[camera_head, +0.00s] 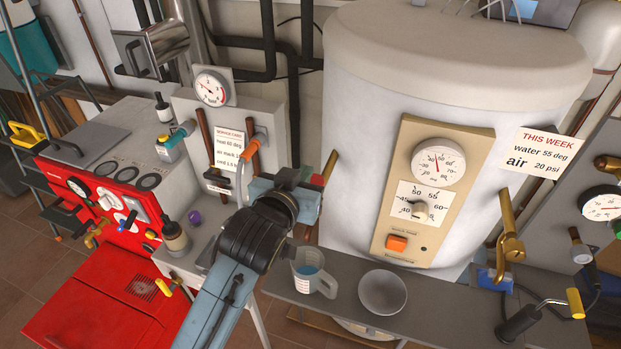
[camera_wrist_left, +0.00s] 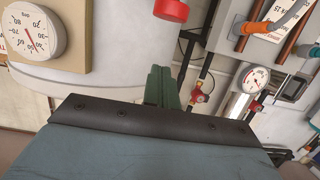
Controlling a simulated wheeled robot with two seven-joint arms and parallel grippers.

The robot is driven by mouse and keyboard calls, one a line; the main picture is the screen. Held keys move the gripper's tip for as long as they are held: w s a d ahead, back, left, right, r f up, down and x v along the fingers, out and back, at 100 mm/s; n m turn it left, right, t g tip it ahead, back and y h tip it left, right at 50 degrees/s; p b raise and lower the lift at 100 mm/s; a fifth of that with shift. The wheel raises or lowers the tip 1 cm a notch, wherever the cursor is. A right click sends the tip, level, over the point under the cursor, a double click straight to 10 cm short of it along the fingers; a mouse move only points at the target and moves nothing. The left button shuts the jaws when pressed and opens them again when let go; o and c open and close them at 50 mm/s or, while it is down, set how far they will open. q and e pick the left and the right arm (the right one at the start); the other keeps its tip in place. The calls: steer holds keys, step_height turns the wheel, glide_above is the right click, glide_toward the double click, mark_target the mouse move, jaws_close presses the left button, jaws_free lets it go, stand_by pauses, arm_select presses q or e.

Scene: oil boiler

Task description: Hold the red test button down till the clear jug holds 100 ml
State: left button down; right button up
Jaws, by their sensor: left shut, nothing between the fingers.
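The clear jug (camera_head: 300,281) stands upright on the grey shelf in front of the boiler, with blue liquid in it; its level marks are too small to read. My left gripper (camera_head: 307,180) is shut and empty, above and behind the jug. Its green fingers (camera_wrist_left: 162,88) also show in the left wrist view. A red round cap (camera_wrist_left: 171,10), possibly the test button, is at the top edge of that view, apart from the fingers. In the head view I cannot make this cap out; my gripper may hide it. My right gripper is not in view.
The white boiler (camera_head: 350,120) carries a panel with a dial (camera_head: 438,162) and an orange switch (camera_head: 397,243). A bowl (camera_head: 383,293) sits right of the jug on the shelf. A red burner (camera_head: 110,285) stands left.

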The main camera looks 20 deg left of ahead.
arm_select(q)
steer(key=x, duration=0.4)
steer(key=shift+w+f, duration=0.25)
steer(key=shift+f, duration=0.05)
step_height(320, 180, down, 4)
steer(key=shift+s+r, duration=0.1)
steer(key=shift+r, duration=0.15)
steer(key=shift+f, duration=1.05)
steer(key=shift+s+f, duration=0.1)
